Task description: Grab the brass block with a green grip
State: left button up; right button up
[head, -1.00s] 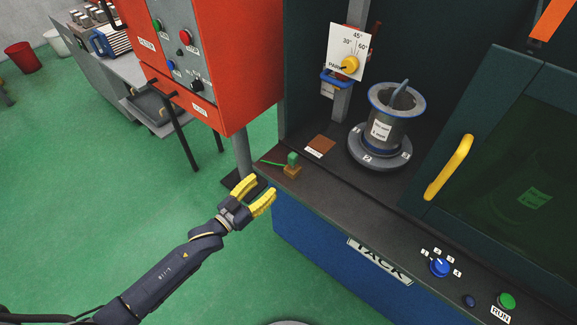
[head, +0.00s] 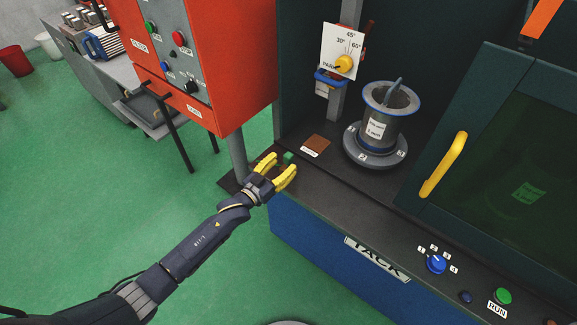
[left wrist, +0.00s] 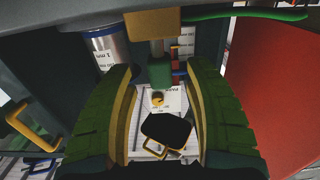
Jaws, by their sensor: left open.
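My right gripper is not in view.
A flanged cylinder (head: 388,110) stands on a round base at the back of the bench (head: 320,205). A red cabinet (head: 235,60) is close on the left.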

aim_at(286, 161)
pick_arm(q)
jog(key=shift+x, duration=1.6)
jog(key=shift+c, duration=0.5)
grip_shut()
